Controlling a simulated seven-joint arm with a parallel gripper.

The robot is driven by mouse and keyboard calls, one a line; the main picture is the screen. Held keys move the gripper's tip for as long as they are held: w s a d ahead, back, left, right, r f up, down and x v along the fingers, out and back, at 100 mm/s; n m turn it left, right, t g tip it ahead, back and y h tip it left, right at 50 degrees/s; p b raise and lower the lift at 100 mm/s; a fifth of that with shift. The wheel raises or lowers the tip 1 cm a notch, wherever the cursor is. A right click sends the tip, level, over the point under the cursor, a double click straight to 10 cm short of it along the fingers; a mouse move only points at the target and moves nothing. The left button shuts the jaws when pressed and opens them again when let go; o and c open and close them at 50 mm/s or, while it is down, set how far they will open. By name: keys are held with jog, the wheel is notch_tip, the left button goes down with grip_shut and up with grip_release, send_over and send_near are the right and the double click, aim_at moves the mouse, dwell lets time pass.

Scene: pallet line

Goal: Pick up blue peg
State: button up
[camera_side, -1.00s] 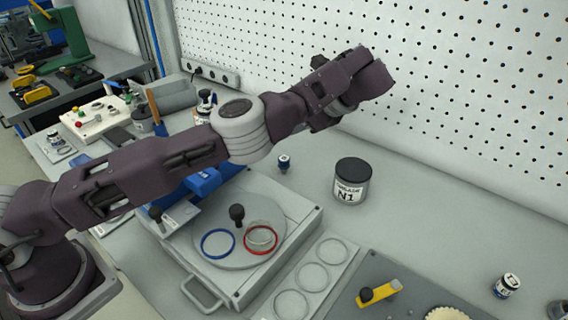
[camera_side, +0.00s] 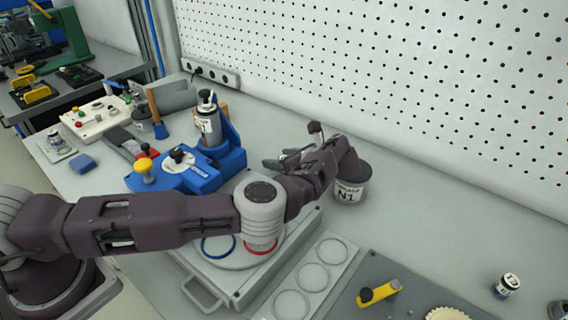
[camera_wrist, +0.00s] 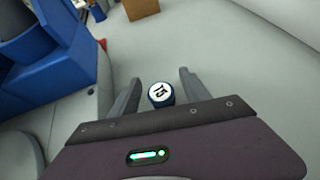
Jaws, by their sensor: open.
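The blue peg (camera_wrist: 160,94) is a short round piece with a white top marked with dark characters. In the wrist view it appears between the two fingers of my gripper (camera_wrist: 160,78), with a gap on each side. The fingers are apart and nothing is clamped. In the side view my gripper (camera_side: 278,158) is low over the bench, left of the jar marked N1, and it hides the peg there. How far the fingertips are above the bench is hard to tell.
The black-lidded N1 jar (camera_side: 350,191) stands close to my wrist, partly covered by it. A blue fixture (camera_side: 190,174) with a grey canister is to the left. A round plate with blue and red rings (camera_side: 218,246) lies under my arm. The perforated wall is behind.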

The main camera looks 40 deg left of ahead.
jog(key=shift+w+a+f, duration=0.15)
jog(key=shift+a+f, duration=0.2)
jog(key=shift+a, duration=0.25)
grip_shut()
jog(key=shift+r, duration=0.1)
